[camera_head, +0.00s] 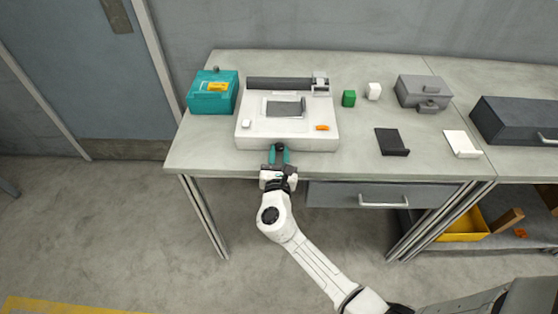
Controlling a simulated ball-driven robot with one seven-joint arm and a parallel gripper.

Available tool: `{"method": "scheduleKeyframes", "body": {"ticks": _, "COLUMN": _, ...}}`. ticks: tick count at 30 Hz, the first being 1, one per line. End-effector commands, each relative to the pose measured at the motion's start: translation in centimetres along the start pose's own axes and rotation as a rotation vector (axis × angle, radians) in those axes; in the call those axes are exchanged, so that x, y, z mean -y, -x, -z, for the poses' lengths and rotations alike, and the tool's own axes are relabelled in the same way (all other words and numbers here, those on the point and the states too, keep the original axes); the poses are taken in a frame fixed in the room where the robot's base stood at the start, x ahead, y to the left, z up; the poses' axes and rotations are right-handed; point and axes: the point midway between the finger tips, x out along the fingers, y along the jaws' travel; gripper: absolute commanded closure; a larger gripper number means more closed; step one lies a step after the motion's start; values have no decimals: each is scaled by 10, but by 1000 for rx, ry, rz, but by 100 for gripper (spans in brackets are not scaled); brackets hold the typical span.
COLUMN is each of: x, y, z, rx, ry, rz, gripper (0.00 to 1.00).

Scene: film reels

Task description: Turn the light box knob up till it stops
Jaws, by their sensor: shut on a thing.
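How far the knob is turned cannot be seen.
A teal box (211,98) stands left of the light box. A green block (349,98), a white block (374,91) and a grey case (420,90) are to the right. A closed drawer (340,196) lies below the tabletop.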

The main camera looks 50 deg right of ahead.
Motion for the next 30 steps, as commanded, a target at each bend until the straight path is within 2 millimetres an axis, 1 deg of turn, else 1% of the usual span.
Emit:
{"method": "scheduleKeyframes", "body": {"ticks": 1, "x": 0, "y": 1, "z": 4, "rx": 1, "ry": -33, "rz": -2, "gripper": 100}}
{"method": "scheduleKeyframes", "body": {"ticks": 6, "x": 0, "y": 0, "z": 3, "rx": 0, "ry": -130, "rz": -1, "gripper": 100}}
{"method": "scheduleKeyframes", "body": {"ticks": 12, "x": 0, "y": 0, "z": 2, "rx": -1, "ry": -201, "rz": -1, "gripper": 100}}
{"method": "scheduleKeyframes", "body": {"ticks": 29, "x": -1, "y": 0, "z": 0, "rx": -1, "ry": -229, "rz": -1, "gripper": 100}}
{"method": "scheduleKeyframes", "body": {"ticks": 30, "x": -1, "y": 0, "z": 0, "rx": -1, "ry": -229, "rz": -1, "gripper": 67}}
